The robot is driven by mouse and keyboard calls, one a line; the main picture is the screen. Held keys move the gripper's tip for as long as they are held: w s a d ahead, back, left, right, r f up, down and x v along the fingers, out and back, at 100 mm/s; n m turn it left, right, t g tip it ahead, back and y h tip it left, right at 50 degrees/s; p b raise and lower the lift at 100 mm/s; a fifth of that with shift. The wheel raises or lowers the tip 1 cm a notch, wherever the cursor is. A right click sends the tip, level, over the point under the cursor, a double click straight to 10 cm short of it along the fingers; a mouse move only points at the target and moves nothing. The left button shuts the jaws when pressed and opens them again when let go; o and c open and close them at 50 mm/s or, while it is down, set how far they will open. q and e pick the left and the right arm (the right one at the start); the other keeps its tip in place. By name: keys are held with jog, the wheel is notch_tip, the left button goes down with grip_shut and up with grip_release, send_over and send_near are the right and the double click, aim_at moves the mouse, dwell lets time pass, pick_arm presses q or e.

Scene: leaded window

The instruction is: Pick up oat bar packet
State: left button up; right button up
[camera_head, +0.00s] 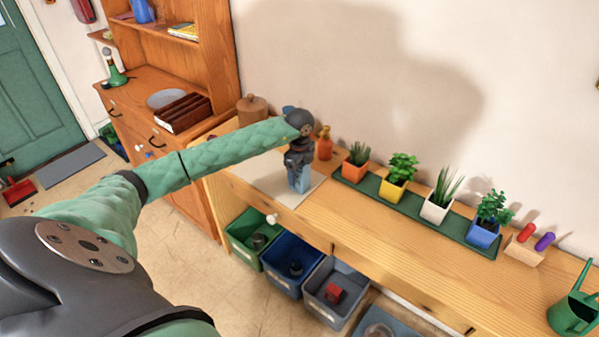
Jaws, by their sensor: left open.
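My left arm reaches across from the left, and my left gripper (299,182) points down over a pale grey mat (262,178) on the wooden bench. Its fingers look grey-blue; I see nothing held between them, and it is open. The gripper and forearm hide part of the mat and the bench behind. I cannot make out an oat bar packet for certain in this view. A small red object (333,292) lies in the grey bin (321,309), too small to name. My right gripper is not in view.
An orange bottle (324,146) stands close right of the gripper. Several potted plants stand on a green tray (414,213). A green watering can (574,310) is at the far right. A green bin (240,238) and blue bin (285,278) sit below.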

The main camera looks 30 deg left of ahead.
pick_arm(q)
jog(key=shift+f, duration=0.1)
jog(key=shift+c, duration=0.2)
jog(key=c, duration=1)
